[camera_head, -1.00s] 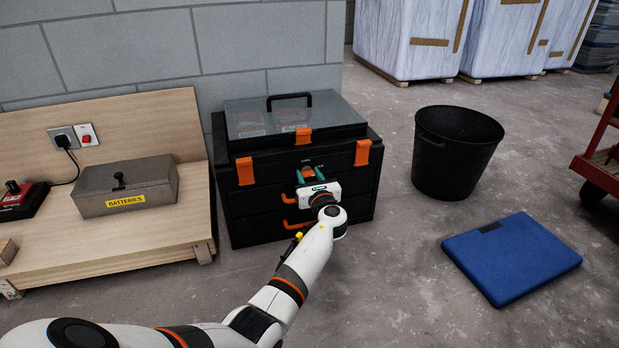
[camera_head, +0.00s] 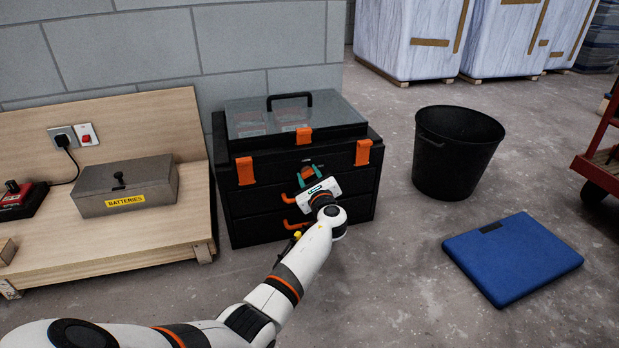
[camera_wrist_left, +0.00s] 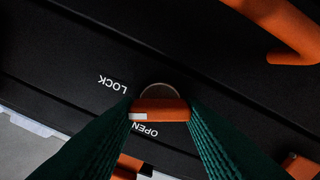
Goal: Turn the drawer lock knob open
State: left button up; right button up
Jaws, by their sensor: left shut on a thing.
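The drawer lock knob is a small orange bar (camera_wrist_left: 165,108) on a round grey base, on the black toolbox's upper drawer front (camera_head: 268,185). In the left wrist view its white end mark lies between the LOCK label (camera_wrist_left: 113,83) and the OPEN label (camera_wrist_left: 145,130), closer to OPEN. The green fingers of my left gripper (camera_head: 312,170) are shut on the knob, one at each end of the bar. In the head view the gripper partly hides the drawer front. My right gripper is not in view.
Orange drawer handles (camera_head: 289,225) and orange latches (camera_head: 245,171) stick out near my left gripper. A wooden bench with a grey battery box (camera_head: 125,190) stands left.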

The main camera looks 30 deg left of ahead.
pick_arm(q)
jog(key=n, duration=0.2)
jog(key=n+b, duration=0.1)
jog(key=shift+s+f+n, duration=0.1)
jog(key=shift+f+n, duration=0.1)
jog(key=shift+n, duration=0.2)
jog(key=n+b, duration=0.1)
jog(key=n, duration=0.2)
jog(key=shift+n, duration=0.3)
jog(key=shift+n+b, duration=0.35)
jog(key=shift+n, duration=0.85)
jog(key=shift+f+n, duration=0.1)
jog(key=shift+n, duration=1.4)
jog(key=o, duration=1)
